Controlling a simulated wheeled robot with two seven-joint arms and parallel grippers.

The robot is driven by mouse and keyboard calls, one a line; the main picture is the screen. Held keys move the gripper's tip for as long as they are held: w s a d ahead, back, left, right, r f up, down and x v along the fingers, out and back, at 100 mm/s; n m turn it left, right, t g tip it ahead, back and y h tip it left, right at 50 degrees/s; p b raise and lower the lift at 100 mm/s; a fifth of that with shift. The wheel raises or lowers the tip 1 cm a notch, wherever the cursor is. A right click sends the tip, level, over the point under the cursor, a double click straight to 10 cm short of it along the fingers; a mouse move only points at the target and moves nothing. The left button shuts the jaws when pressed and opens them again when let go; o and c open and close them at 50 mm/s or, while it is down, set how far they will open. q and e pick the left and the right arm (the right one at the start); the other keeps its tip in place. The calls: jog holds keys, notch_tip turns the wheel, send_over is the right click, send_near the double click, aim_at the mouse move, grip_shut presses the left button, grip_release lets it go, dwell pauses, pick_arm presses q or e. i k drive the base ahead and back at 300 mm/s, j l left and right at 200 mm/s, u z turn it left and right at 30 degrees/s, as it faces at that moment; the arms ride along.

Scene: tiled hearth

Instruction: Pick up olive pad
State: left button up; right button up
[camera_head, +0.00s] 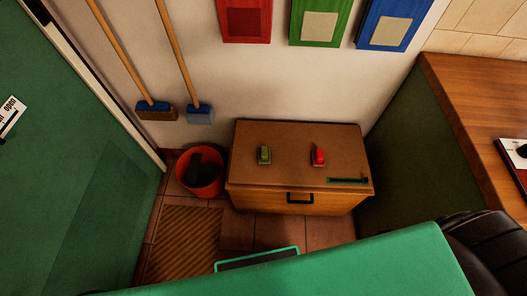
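A small olive-green pad (264,155) with a paler lower part sits on top of a low wooden chest (290,180), left of the middle of its top. A similar red pad (318,155) sits to its right, apart from it. Nothing covers the olive pad. Neither of my grippers shows in the head view.
A dark green strip (348,180) lies near the chest's front right edge. A red bucket (200,180) with dark contents stands left of the chest. Two brooms (157,108) (199,110) lean on the wall. A wooden counter (480,100) is at right. A striped mat (183,245) lies on the floor.

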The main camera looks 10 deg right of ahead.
aim_at(265, 153)
jog(key=j+z, duration=0.1)
jog(key=z, duration=0.8)
jog(key=j+z, duration=0.15)
jog(key=z, duration=0.8)
jog(key=k+j+z, duration=0.1)
jog(key=z, duration=0.8)
jog(key=k+j+z, duration=0.25)
jog(key=j+u, duration=0.1)
jog(key=u, duration=1.5)
jog(key=j+u, duration=0.2)
jog(key=u, duration=0.25)
jog(key=k+j+u, duration=0.1)
jog(key=u, duration=0.4)
jog(key=j, duration=0.1)
